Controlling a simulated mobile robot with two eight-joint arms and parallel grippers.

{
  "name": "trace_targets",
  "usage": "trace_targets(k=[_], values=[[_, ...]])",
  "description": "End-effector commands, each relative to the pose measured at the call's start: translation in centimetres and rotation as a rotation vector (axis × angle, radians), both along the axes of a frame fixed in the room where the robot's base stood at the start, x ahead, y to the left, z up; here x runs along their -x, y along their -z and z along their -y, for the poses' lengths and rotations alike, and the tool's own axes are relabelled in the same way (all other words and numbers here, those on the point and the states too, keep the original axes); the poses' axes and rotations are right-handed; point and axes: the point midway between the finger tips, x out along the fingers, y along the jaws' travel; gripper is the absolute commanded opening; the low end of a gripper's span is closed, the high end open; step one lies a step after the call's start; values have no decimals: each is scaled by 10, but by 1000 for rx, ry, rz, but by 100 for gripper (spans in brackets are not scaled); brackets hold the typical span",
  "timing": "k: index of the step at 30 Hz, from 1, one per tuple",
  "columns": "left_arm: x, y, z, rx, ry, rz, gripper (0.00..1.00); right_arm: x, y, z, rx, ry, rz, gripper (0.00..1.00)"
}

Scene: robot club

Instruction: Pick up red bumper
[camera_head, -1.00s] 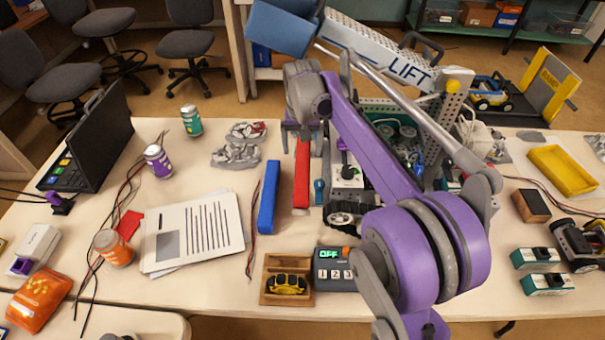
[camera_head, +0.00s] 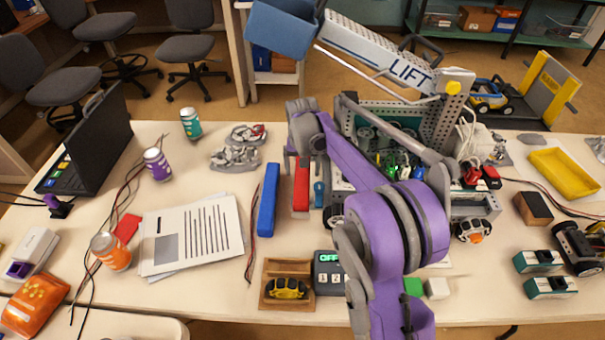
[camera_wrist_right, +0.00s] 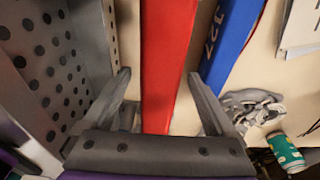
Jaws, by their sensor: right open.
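The red bumper (camera_head: 301,192) is a long narrow bar on the table, just right of the blue bumper (camera_head: 267,199). My right gripper (camera_head: 303,168) is over its far end, with the fingers pointing down and that end partly hidden. In the right wrist view the red bumper (camera_wrist_right: 167,60) runs between the two spread fingers of my right gripper (camera_wrist_right: 160,76), with a gap on each side. The blue bumper (camera_wrist_right: 232,40) lies outside the right finger there. My left gripper is not in view.
A blue-handled screwdriver (camera_head: 319,190) and the perforated metal robot with the LIFT arm (camera_head: 408,67) stand close on the right. A wooden tray (camera_head: 265,301) is in front. Papers (camera_head: 190,235) and a grey part (camera_head: 235,158) lie to the left.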

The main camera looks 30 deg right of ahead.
Motion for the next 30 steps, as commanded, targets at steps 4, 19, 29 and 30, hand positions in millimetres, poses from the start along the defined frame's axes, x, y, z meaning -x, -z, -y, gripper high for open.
trace_targets(k=[4,19,29,30], values=[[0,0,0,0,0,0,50,0,2,0,0,0,0,91],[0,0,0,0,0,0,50,0,2,0,0,0,0,19],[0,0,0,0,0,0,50,0,1,0,0,0,0,0],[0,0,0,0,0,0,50,0,1,0,0,0,0,0]])
